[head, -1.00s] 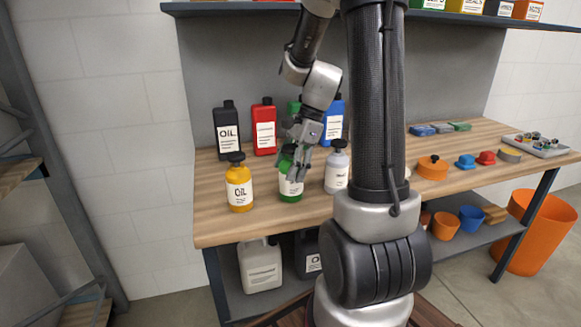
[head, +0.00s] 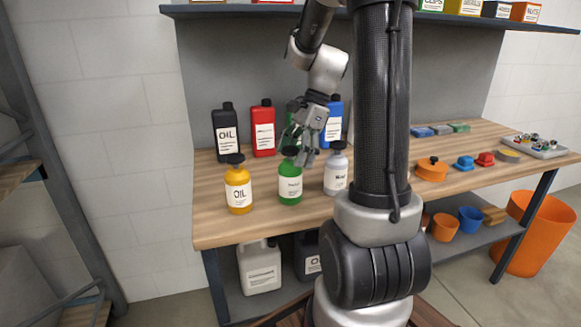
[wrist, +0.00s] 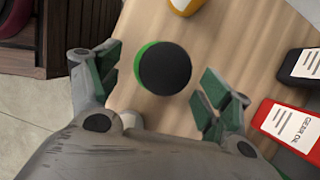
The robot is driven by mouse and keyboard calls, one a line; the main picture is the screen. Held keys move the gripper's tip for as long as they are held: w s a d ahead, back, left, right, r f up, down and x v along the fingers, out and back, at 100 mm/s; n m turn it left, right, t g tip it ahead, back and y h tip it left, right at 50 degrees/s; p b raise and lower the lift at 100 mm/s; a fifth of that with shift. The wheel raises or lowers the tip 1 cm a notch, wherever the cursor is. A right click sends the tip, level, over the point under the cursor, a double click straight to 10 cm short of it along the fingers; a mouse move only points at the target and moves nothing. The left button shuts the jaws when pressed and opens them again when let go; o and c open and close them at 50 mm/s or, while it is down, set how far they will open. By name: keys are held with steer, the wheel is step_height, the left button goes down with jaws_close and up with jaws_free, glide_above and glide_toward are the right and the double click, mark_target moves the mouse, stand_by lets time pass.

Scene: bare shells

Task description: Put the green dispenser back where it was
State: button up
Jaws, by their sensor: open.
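The green dispenser (head: 290,186) stands upright on the wooden workbench, between a yellow dispenser (head: 238,190) and a pale grey-white dispenser (head: 336,173). It has a white label and a black top. In the wrist view its round black top (wrist: 165,69) lies between my fingers, with a sliver of green at its edge. My gripper (head: 300,150) is open just above and behind the dispenser's top. In the wrist view my gripper (wrist: 158,88) has its green-padded fingers spread, with a gap on each side of the top.
Black (head: 226,132), red (head: 263,128) and blue (head: 333,120) bottles stand behind, with a green one partly hidden by my gripper. An orange pot (head: 432,170) and small coloured items lie to the right. A shelf (head: 260,11) overhangs the bench.

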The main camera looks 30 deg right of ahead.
steer(key=v, duration=0.7)
steer(key=s+a+n+t+h, duration=0.2)
steer(key=s+a+n, duration=0.1)
steer(key=s+n, duration=0.5)
steer(key=s+a+r+n+t+h, duration=0.1)
steer(key=s+a+n, duration=0.3)
steer(key=s+n, duration=0.4)
steer(key=shift+a+r+n+t+h, duration=0.2)
steer(key=shift+n+t+h, duration=0.35)
steer(key=shift+n, duration=1.15)
steer(key=shift+g, duration=0.25)
